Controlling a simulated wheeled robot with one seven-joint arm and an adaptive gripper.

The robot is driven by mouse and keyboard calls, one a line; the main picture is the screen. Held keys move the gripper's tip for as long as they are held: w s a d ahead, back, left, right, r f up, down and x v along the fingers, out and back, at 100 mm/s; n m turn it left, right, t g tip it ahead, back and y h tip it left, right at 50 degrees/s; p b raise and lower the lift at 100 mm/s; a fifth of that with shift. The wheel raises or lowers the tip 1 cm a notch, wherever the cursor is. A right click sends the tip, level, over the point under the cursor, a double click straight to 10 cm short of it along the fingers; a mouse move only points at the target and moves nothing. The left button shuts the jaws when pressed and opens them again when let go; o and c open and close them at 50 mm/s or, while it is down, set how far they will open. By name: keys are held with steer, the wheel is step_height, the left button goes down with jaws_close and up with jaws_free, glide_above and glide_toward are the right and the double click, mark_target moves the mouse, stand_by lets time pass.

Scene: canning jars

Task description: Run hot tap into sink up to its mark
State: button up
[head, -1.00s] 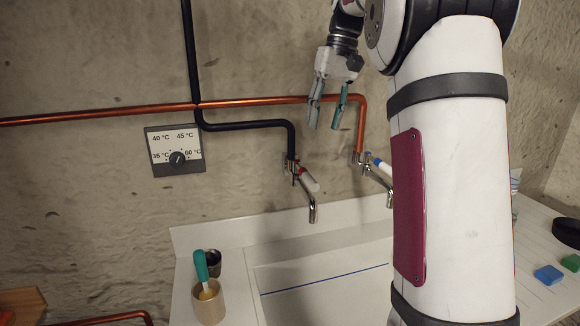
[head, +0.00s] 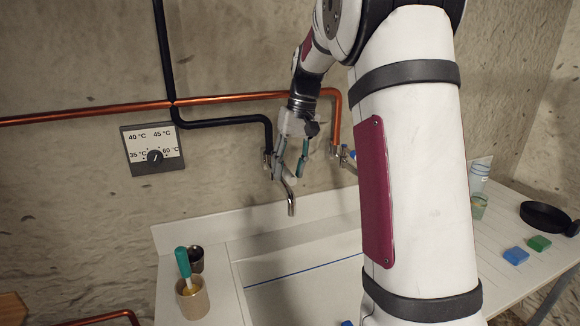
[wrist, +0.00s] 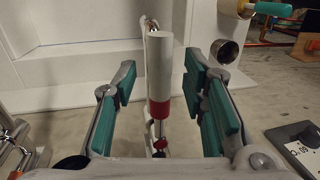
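The tap with the red-and-white lever hangs on the black pipe; its spout (head: 291,207) points down over the sink's back edge. In the wrist view its lever (wrist: 160,70) lies between my fingers with gaps on both sides. My gripper (head: 290,168) is open around it. The head view mostly hides this lever behind my fingers. The white sink (head: 238,290) has a blue mark line (head: 305,273) along its inner wall. I see no water running from the spout. The second tap, with a blue lever (head: 352,155), is on the copper pipe, partly behind my arm.
A temperature dial (head: 152,150) is on the wall at left. A beige cup (head: 193,303) with a green-handled brush and a dark cup (head: 197,262) stand left of the sink. Blue (head: 516,256) and green (head: 539,243) blocks and a black pan (head: 545,217) lie at right.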

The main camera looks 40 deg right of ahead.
steer(key=shift+f, duration=0.15)
jaws_close()
